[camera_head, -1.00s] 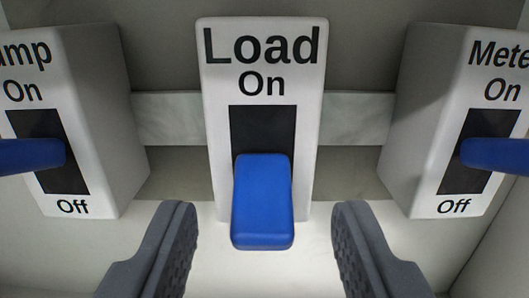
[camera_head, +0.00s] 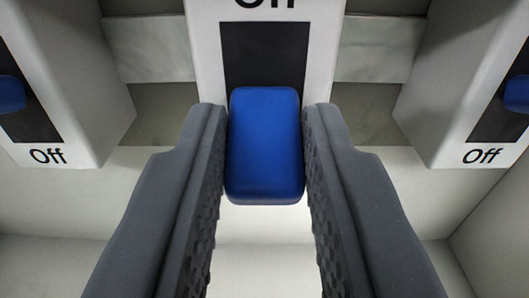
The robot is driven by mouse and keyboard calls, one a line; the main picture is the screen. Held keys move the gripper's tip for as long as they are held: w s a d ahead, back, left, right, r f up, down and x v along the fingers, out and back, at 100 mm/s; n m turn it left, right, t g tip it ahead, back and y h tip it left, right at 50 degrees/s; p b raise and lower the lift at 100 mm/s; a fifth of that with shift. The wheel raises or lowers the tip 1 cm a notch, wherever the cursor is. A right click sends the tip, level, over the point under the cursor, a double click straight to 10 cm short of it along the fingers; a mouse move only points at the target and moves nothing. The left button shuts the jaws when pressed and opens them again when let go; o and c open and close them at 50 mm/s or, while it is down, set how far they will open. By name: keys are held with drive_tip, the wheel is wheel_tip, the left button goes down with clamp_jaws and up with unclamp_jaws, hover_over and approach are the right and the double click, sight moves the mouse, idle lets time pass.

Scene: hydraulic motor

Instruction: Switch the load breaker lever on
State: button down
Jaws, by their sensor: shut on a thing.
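The load breaker (camera_head: 206,50) is a white housing in the middle of the head camera view, with a dark slot (camera_head: 264,55). Its blue lever (camera_head: 264,145) sticks out toward me and covers the lower part of the slot. The lettering above the slot is cut off by the top edge of the picture. My gripper (camera_head: 265,125) has one grey ridged finger on each side of the lever and is shut on it. The lower end of the slot is hidden behind the lever.
Another white breaker (camera_head: 75,85) stands at the left and one (camera_head: 455,90) at the right, each with a blue lever and "Off" below its slot. Gaps separate them from the middle housing. A pale surface (camera_head: 265,225) lies below.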

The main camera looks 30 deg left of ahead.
drive_tip(key=r+g+h+p, duration=0.1)
drive_tip(key=p, duration=0.2)
drive_tip(key=shift+r+g, duration=0.2)
drive_tip(key=shift+g, duration=0.2)
drive_tip(key=shift+w+r+g+h+p, duration=0.1)
drive_tip(key=shift+g+h+p, duration=0.5)
drive_tip(key=shift+p, duration=0.3)
drive_tip(key=shift+d, duration=0.1)
drive_tip(key=c, duration=1.2)
unclamp_jaws()
drive_tip(key=shift+c, duration=0.2)
drive_tip(key=shift+s, duration=0.2)
drive_tip(key=p+v, duration=0.2)
drive_tip(key=v, duration=0.5)
